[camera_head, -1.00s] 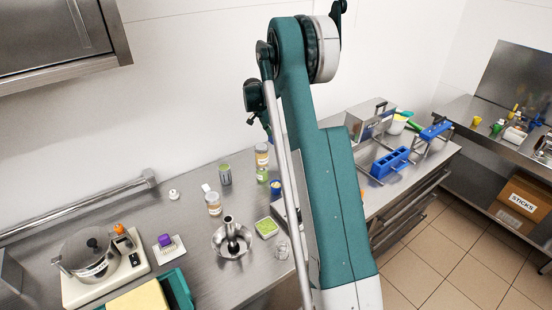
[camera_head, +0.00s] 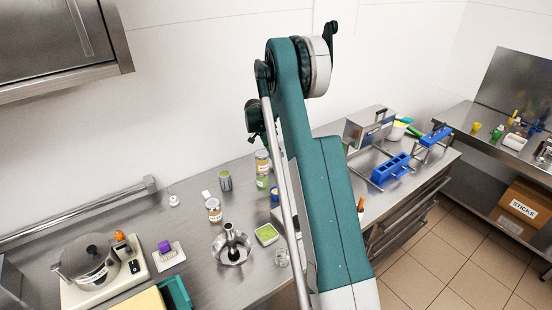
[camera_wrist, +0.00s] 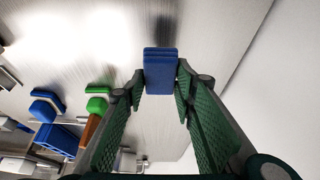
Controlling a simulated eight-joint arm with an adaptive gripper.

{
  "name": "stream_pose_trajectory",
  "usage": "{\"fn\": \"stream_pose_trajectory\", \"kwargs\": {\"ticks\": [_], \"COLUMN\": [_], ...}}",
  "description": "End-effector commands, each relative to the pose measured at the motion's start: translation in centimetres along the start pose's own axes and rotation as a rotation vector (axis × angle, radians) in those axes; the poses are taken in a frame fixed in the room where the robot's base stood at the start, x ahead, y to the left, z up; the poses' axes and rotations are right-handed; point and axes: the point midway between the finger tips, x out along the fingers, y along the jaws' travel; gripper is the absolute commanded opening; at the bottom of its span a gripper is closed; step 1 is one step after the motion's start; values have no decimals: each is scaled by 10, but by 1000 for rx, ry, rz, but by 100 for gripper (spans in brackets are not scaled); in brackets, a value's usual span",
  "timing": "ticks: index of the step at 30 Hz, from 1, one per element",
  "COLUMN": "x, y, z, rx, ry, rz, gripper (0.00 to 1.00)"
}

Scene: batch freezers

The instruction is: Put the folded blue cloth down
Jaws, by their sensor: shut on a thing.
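In the wrist view, my gripper (camera_wrist: 160,84) is shut on the folded blue cloth (camera_wrist: 160,66), a small layered block held between the two green fingertips. A bare steel surface lies beyond the cloth, with a dark shadow close to the cloth's far end. I cannot tell whether the cloth touches the surface. In the head view my arm hides the gripper and the cloth.
A blue mould (camera_head: 390,168) stands on the right counter. In the wrist view, a green-and-brown tool (camera_wrist: 94,115) lies left of my gripper. A steel funnel-like piece (camera_head: 231,250) and a green-filled tub (camera_head: 267,234) stand left of my arm.

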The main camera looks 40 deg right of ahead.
Motion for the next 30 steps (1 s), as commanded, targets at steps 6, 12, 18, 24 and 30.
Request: {"fn": "stream_pose_trajectory", "kwargs": {"ticks": [6, 12, 18, 24, 30], "x": [0, 14, 31, 34, 35], "y": [0, 0, 0, 0, 0], "z": [0, 6, 13, 14, 15], "rx": [0, 0, 0, 0, 0], "ry": [0, 0, 0, 0, 0], "rz": [0, 0, 0, 0, 0], "gripper": [16, 16, 16, 16, 16]}}
